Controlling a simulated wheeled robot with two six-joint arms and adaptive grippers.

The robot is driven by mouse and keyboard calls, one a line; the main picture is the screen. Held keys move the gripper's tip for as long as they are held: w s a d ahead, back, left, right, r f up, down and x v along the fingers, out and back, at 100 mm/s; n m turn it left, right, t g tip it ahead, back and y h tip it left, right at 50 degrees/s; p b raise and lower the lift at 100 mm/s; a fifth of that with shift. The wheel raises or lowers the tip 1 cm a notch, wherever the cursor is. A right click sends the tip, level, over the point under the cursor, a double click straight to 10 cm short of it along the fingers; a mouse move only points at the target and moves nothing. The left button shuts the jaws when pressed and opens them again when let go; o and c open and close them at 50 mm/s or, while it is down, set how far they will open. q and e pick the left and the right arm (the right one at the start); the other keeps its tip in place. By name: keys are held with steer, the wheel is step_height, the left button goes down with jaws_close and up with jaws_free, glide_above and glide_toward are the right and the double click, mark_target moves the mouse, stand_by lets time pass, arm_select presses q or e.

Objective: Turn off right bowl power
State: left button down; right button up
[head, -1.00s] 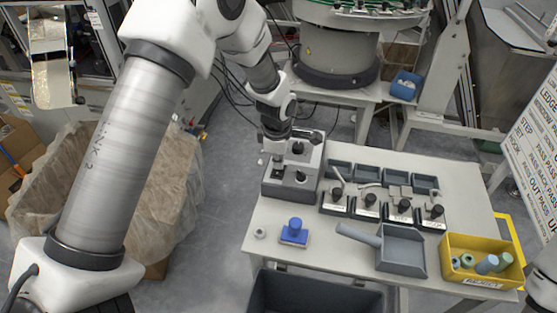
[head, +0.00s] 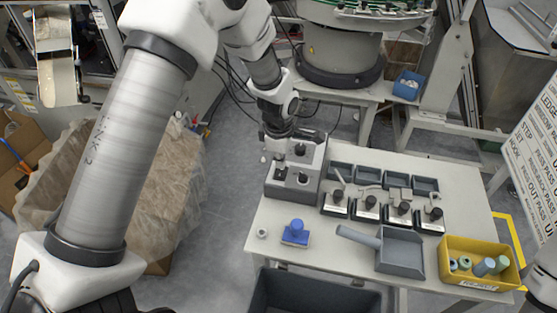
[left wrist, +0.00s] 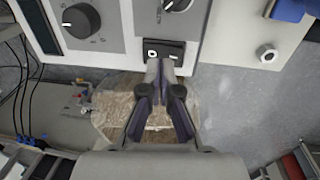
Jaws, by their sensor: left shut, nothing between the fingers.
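A grey control box (head: 312,160) with black knobs stands at the left end of the table. My right gripper is out of view.
Near the box are a blue stamp-like object (head: 296,233) and a metal nut (head: 262,233). Small dark bins, a grey scoop (head: 400,250) and a yellow bin (head: 447,262) are further right. A bowl feeder (head: 340,50) stands behind. The table's front middle is partly clear.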

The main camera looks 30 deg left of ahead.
mark_target(281, 170)
arm_select(q)
step_height(281, 170, up, 12)
steer(key=w+b, duration=0.1)
steer(key=shift+a+f+b, duration=0.15)
steer(key=shift+f+b, duration=0.05)
steer(key=shift+b, duration=0.15)
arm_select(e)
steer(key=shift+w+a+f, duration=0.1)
arm_select(q)
steer(key=shift+f, duration=0.1)
